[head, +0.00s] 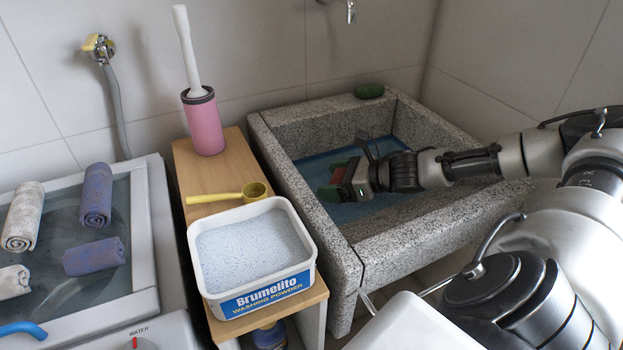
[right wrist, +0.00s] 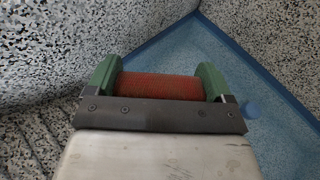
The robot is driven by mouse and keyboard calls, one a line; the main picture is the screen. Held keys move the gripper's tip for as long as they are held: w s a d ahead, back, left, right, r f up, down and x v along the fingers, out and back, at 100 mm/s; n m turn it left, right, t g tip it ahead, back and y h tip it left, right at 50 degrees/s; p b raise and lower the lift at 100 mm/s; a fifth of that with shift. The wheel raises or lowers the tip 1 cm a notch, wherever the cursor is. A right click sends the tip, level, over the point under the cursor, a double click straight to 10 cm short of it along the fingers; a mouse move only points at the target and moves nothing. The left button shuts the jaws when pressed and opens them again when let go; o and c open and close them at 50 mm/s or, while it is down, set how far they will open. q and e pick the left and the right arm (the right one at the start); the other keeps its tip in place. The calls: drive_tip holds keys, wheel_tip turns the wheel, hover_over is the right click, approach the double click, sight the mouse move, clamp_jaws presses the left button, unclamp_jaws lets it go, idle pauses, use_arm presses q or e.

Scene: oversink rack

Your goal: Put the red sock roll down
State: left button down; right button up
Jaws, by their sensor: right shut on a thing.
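The red sock roll (right wrist: 162,87) sits between the green fingers of my right gripper (right wrist: 160,82), which is shut on it. In the head view my right gripper (head: 340,181) reaches in from the right and is inside the speckled stone sink, over its blue bottom (head: 365,208). Only a small part of the red sock roll (head: 339,172) shows there. I cannot tell whether the roll touches the bottom. My left gripper is not in view.
The sink's speckled rim (head: 425,228) surrounds the gripper. A green bar (head: 369,91) lies on the back rim. Several rolls lie on the washer at left.

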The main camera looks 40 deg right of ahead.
drive_tip(key=w+f+p, duration=0.1)
drive_tip(key=w, duration=0.1)
drive_tip(key=w+d+f+p, duration=0.1)
drive_tip(key=w+f, duration=0.1)
drive_tip(key=w, duration=0.1)
drive_tip(key=w+f+p, duration=0.1)
drive_tip(key=w, duration=0.2)
drive_tip(key=shift+d+f, duration=0.2)
drive_tip(key=shift+f, duration=0.1)
drive_tip(key=shift+w+d+f, duration=0.1)
drive_tip(key=shift+w+f, duration=0.15)
drive_tip(key=shift+w, duration=0.1)
drive_tip(key=shift+w+f, duration=0.1)
drive_tip(key=shift+f, duration=0.05)
wheel_tip(320, 180, down, 4)
drive_tip(key=shift+b, duration=0.35)
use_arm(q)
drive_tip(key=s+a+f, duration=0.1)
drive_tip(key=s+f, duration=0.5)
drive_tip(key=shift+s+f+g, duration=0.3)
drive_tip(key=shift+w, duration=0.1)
use_arm(e)
drive_tip(key=shift+f+b, duration=0.2)
drive_tip(key=shift+b, duration=0.1)
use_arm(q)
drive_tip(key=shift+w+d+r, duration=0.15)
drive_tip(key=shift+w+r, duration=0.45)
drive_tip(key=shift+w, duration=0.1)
use_arm(e)
drive_tip(key=shift+f, duration=0.1)
